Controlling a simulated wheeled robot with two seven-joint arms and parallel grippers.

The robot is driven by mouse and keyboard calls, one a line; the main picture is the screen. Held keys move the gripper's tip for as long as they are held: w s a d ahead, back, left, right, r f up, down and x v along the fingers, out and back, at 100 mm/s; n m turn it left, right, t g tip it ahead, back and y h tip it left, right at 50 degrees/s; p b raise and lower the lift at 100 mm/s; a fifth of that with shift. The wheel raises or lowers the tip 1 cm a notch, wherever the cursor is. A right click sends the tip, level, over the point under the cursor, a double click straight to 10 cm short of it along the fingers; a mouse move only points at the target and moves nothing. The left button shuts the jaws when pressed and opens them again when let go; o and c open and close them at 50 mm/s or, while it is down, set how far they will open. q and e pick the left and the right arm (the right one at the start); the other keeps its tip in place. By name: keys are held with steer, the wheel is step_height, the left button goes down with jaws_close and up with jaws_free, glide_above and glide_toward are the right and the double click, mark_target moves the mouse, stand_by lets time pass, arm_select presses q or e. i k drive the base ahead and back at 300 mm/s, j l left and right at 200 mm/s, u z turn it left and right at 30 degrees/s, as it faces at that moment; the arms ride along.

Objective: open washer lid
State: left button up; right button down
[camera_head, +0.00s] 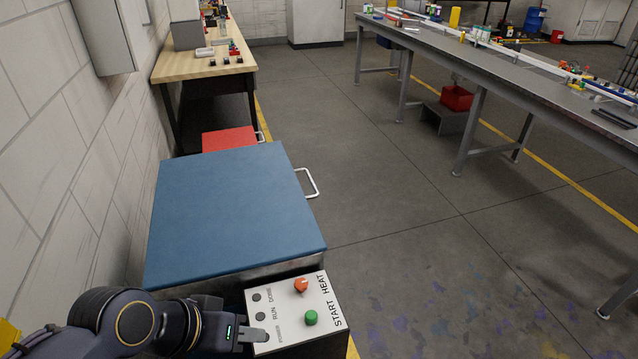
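The washer is a box with a flat blue lid (230,212) that lies shut. A white bar handle (312,183) sticks out from the lid's right edge. A light control panel (322,307) at the washer's front has an orange knob (301,285), a green button (311,318) and small dark lamps. My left gripper (262,336) comes in from the lower left, with its grey tip over the panel's left edge, well away from the handle. Its fingers overlap in this view, so their opening does not show. My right gripper is out of view.
A red-topped box (229,138) stands behind the washer, before a wooden workbench (190,68). A brick wall (60,130) runs close along the left. A long grey table (540,82) stands at the right. The floor between is clear.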

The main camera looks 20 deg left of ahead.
mark_target(215, 213)
steer(key=i+l+u, duration=0.1)
steer(key=l, duration=0.3)
steer(key=i+l+u, duration=0.1)
steer(key=l, duration=0.35)
steer(key=i+l+u, duration=0.1)
steer(key=i+l, duration=0.15)
steer(key=l, duration=0.2)
steer(key=i+l+u, duration=0.1)
steer(key=l, duration=0.3)
steer(key=l+u, duration=0.1)
steer(key=u, duration=1.15)
steer(key=i+l+u, duration=0.5)
steer(key=u, duration=0.25)
steer(key=i+l+u, duration=0.15)
steer(key=l+u, duration=0.2)
